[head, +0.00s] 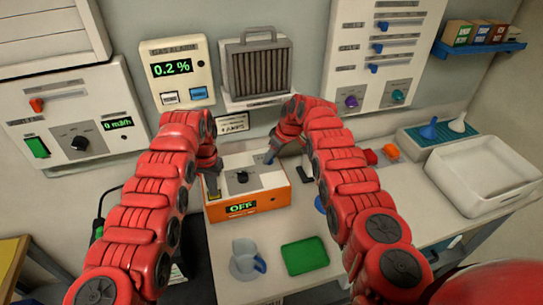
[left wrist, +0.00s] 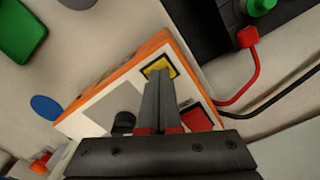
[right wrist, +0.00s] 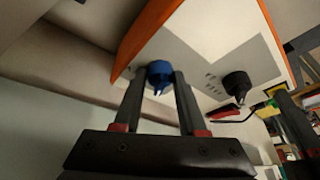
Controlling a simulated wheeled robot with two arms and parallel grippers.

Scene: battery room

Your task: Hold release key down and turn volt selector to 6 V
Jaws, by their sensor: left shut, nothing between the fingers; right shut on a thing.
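The orange and white box (head: 275,197) on the bench shows OFF on its front display (head: 241,208). A yellow key (left wrist: 158,66) sits near its corner. My left gripper (left wrist: 160,82) is shut and empty, with its fingertips at the yellow key; I cannot tell if the key is pressed. A blue knob (right wrist: 159,72) on the box top is between the fingers of my right gripper (right wrist: 160,80), which is shut on it. A black knob (right wrist: 237,83) on a grey plate stands apart from both grippers. Its markings are too small to read.
A red button (left wrist: 199,117) is beside the left fingers. A cup (head: 246,258) and a green tray (head: 305,255) lie in front of the box. A white bin (head: 482,178) stands at right. Wall panels and a gas alarm (head: 177,70) are behind.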

